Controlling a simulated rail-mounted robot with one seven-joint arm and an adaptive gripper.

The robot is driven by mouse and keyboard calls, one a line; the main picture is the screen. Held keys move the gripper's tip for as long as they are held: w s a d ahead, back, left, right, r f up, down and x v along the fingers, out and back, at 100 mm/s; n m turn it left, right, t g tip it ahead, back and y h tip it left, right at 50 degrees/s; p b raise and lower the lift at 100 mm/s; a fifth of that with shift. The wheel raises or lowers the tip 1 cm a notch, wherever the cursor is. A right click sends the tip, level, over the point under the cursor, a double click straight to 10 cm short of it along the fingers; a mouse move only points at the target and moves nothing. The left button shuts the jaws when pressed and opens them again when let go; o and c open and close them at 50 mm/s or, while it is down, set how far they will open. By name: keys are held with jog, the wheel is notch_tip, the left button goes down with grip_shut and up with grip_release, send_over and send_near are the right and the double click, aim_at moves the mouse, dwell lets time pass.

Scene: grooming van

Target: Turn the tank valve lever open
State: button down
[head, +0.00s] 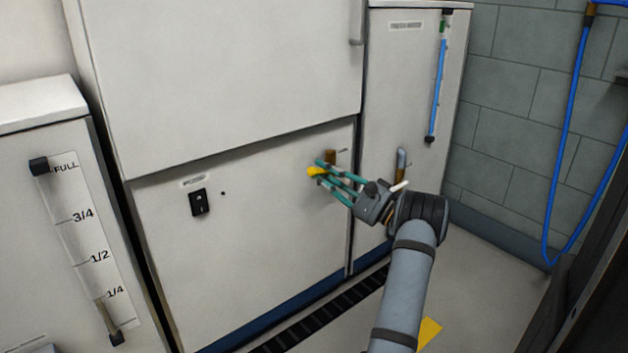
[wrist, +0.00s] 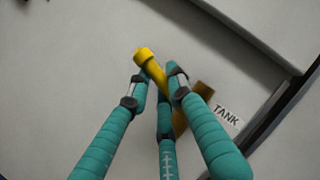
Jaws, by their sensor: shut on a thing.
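The yellow tank valve lever (head: 317,171) is on the lower white cabinet panel, beside a brass valve body (head: 330,157). In the wrist view the yellow lever (wrist: 151,65) runs diagonally from its rounded end at upper left toward the brass part (wrist: 204,92) at lower right. A label reading TANK (wrist: 228,117) is beside the brass part. My gripper (head: 322,173) has teal fingers and is shut on the lever. In the wrist view my gripper's fingers (wrist: 157,88) stand on both sides of the lever and hide part of it.
A black switch (head: 198,202) is on the panel to the left. A level gauge marked FULL to 1/4 (head: 85,240) is on the left tank. A fresh-water cabinet (head: 390,100) with a blue sight tube (head: 438,90) stands at right. A blue hose (head: 566,140) hangs on the wall.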

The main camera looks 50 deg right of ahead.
jog(key=m, duration=0.1)
jog(key=r+m, duration=0.1)
jog(key=shift+d+m+h, duration=0.1)
jog(key=shift+m+h, duration=0.2)
jog(key=shift+h, duration=0.1)
jog(key=m+h+p, duration=0.1)
jog(key=m, duration=0.1)
jog(key=r+m+t+h, duration=0.1)
jog(key=shift+s+d+r+m+p, duration=0.1)
jog(key=shift+s+d+m+p, duration=0.05)
jog(key=shift+d+m+p, duration=0.25)
jog(key=m, duration=0.1)
jog(key=m+h+p, duration=0.1)
jog(key=r+m+h, duration=0.1)
jog(key=shift+s+d, duration=0.1)
jog(key=shift+d, duration=0.2)
jog(key=shift+s+d+r+m+h+p, duration=0.15)
jog(key=shift+m+h+p, duration=0.25)
jog(key=shift+m, duration=0.3)
jog(key=shift+w+d+f+m+h+p, duration=0.15)
jog(key=shift+m+h+p, duration=0.25)
jog(key=shift+m, duration=0.3)
jog(key=shift+s+m, duration=0.15)
jog(key=shift+m, duration=0.15)
jog(key=c, duration=1.6)
grip_release()
jog(key=shift+r, duration=0.1)
jog(key=shift+o, duration=0.2)
